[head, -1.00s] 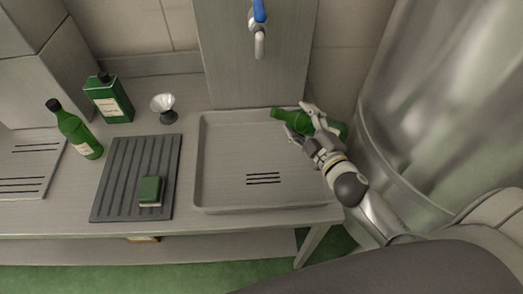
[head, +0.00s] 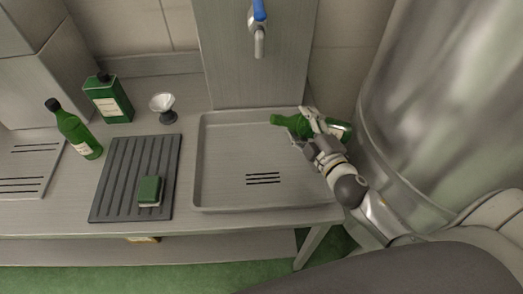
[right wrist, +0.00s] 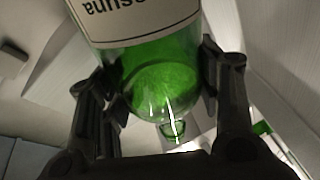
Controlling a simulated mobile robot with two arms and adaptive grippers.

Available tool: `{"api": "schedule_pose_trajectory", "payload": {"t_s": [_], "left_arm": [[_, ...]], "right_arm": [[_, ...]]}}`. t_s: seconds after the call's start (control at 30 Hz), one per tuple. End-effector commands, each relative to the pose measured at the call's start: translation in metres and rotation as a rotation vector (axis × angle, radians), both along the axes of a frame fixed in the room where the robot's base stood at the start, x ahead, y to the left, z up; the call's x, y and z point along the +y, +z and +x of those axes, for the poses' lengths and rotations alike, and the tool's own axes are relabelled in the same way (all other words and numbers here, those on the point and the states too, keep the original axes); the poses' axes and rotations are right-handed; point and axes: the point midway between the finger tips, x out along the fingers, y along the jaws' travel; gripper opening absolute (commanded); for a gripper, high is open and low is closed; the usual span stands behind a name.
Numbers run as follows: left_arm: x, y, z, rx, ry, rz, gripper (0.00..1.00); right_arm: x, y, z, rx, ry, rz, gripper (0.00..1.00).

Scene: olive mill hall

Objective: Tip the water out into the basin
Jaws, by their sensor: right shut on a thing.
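A green glass bottle with a pale label (head: 288,122) lies nearly level over the back right corner of the grey metal basin (head: 203,165). Its neck points left over the basin, and no cap shows on it. My right gripper (head: 312,124) is shut around its body. In the right wrist view the bottle (right wrist: 155,75) sits between both fingers of the gripper (right wrist: 158,88), with its label upside down. I see no stream of water, and cannot tell how much is inside. The basin floor has dark slots and looks bare. My left gripper is not in view.
A blue-handled tap (head: 259,40) hangs above the basin's back. On the left are a ribbed dark mat (head: 117,180) with a green sponge (head: 149,190), a capped green bottle (head: 75,132), a green tin (head: 108,100) and a small funnel-like item (head: 163,105). A large steel tank (head: 430,110) stands right.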

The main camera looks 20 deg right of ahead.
Motion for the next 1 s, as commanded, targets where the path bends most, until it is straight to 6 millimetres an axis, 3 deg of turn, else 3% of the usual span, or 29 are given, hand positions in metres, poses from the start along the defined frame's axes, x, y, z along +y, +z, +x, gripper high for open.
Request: {"api": "schedule_pose_trajectory", "payload": {"t_s": [1.0], "left_arm": [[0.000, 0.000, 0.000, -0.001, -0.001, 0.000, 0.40]], "right_arm": [[0.001, -0.013, 0.001, 0.022, 0.001, -0.136, 0.07]]}}
